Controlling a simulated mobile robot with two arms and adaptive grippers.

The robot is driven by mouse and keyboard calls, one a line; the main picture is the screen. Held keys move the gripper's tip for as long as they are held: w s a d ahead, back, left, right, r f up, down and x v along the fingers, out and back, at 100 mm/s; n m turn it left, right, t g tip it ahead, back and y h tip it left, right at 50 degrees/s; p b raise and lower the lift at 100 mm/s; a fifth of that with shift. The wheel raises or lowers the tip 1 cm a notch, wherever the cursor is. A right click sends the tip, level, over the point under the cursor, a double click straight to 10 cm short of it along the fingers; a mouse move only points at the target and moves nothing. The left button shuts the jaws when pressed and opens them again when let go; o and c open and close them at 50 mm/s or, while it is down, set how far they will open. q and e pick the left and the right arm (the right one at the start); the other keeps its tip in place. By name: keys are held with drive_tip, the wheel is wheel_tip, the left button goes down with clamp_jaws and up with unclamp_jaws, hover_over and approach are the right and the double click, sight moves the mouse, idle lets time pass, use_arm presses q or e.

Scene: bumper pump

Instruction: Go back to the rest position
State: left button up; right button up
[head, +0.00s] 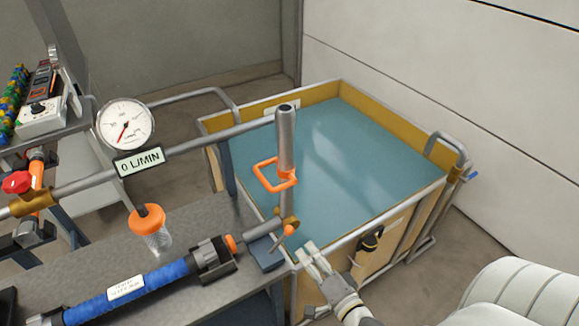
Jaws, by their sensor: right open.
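My right gripper (313,255) is in the lower middle of the head view, at the near edge of the blue-topped bin. Its light fingers are apart and nothing shows between them. It is just right of the bench corner and the vertical grey pipe (286,150) with its orange loop handle (274,176). I cannot tell whether it touches the bin rail. My left gripper is not in view.
A bench (190,222) holds a blue-wrapped cylinder (130,290), a dial gauge (126,124) with a "0 L/MIN" label (139,161), and an orange-capped jar (150,228). A large bin (345,86) with yellow walls and metal rails fills the middle. Floor is clear at right.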

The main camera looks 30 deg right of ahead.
drive_tip(key=s+a+f+n+g, duration=0.1)
drive_tip(key=s+f+n+g, duration=0.15)
drive_tip(key=f, duration=0.65)
drive_tip(key=s+a+f+n+g+y, duration=0.1)
drive_tip(key=s+f+n+g, duration=0.2)
drive_tip(key=f, duration=0.5)
drive_tip(key=s+a+f+n+g, duration=0.1)
drive_tip(key=s+f+n+g, duration=0.15)
drive_tip(key=s+f, duration=0.45)
drive_tip(key=s+f+n+g, duration=0.7)
drive_tip(key=s+f+n, duration=0.2)
drive_tip(key=s+f, duration=0.8)
drive_tip(key=shift+s+h, duration=0.4)
drive_tip(key=shift+s, duration=0.8)
